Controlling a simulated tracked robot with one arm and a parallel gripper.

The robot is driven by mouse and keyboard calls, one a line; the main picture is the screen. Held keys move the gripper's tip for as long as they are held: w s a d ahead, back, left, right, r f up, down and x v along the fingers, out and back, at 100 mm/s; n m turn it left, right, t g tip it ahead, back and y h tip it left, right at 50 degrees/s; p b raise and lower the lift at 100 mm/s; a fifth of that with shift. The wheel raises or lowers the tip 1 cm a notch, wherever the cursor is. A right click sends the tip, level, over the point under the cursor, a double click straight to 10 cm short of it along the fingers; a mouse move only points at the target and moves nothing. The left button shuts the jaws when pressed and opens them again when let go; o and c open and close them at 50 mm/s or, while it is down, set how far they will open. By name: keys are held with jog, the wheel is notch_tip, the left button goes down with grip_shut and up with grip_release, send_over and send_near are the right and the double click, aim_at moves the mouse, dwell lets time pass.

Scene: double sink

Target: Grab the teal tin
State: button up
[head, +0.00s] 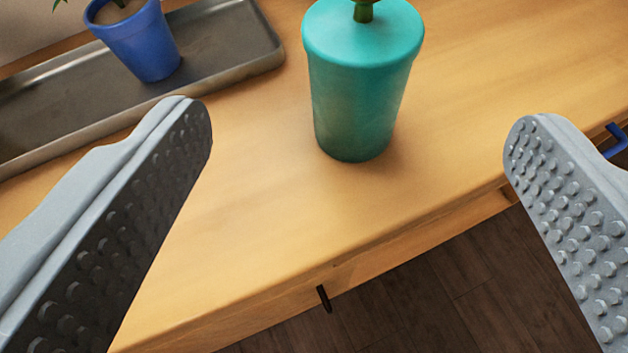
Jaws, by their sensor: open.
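The teal tin (360,95) stands upright on a wooden counter (240,190), near its front edge. It tapers toward the bottom, and a green stem rises from its top and is cut off by the picture's upper edge. My gripper (358,125) is open, with one grey studded finger at the left and one at the right of the picture. The tin shows between the two fingers, farther off, and neither finger appears to touch it.
A blue pot (140,42) with soil and a plant stands in a dark metal tray (235,45) at the upper left. A dark handle (323,298) sticks out below the counter edge. A blue item (616,140) shows at the right edge. Dark wood floor lies below.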

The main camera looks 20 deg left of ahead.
aim_at(361, 94)
jog(key=w+f, duration=0.4)
jog(key=w, duration=0.1)
jog(key=w+a+f, duration=0.1)
jog(key=w+f, duration=0.1)
jog(key=shift+w+b, duration=0.15)
jog(key=shift+b, duration=0.2)
jog(key=x, duration=0.4)
jog(key=shift+w+d+f+b, duration=0.1)
jog(key=shift+d+f+b, duration=0.1)
jog(key=shift+d+b, duration=0.2)
jog(key=shift+w+a+f, duration=0.1)
jog(key=shift+w+f, duration=0.1)
jog(key=shift+w, duration=0.25)
jog(key=c, duration=1.1)
